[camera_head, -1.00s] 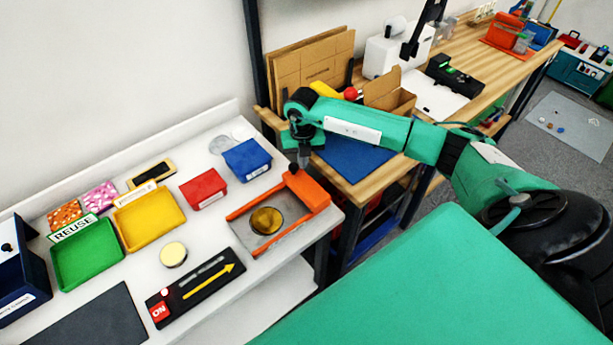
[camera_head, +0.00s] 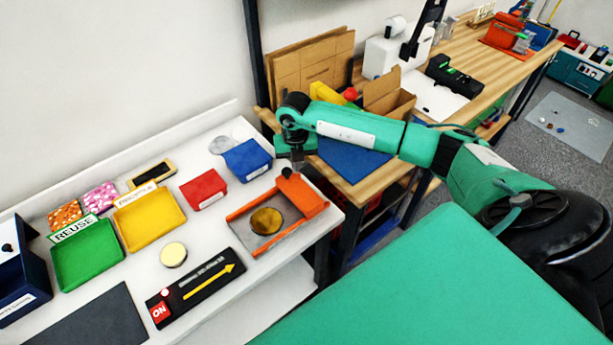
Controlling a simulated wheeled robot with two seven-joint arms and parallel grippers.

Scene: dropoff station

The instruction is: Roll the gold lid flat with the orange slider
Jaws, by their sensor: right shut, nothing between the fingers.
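The gold lid (camera_head: 266,221) lies on the grey plate of an orange-railed roller frame (camera_head: 262,242) at the right end of the white table. The orange slider (camera_head: 306,198) spans the frame's right end, to the right of the lid and apart from it. A black knob (camera_head: 286,172) stands at the slider's far end. My right gripper (camera_head: 298,167) points down, shut and empty, just right of the knob. I cannot tell whether it touches the knob or slider. My left gripper is not in view.
A red bin (camera_head: 204,189), blue bin (camera_head: 247,160), yellow bin (camera_head: 150,219) and green bin (camera_head: 87,253) stand on the white table (camera_head: 213,228). A pale round lid (camera_head: 173,254) and black arrow panel (camera_head: 197,287) lie left of the frame. A wooden bench (camera_head: 365,185) adjoins on the right.

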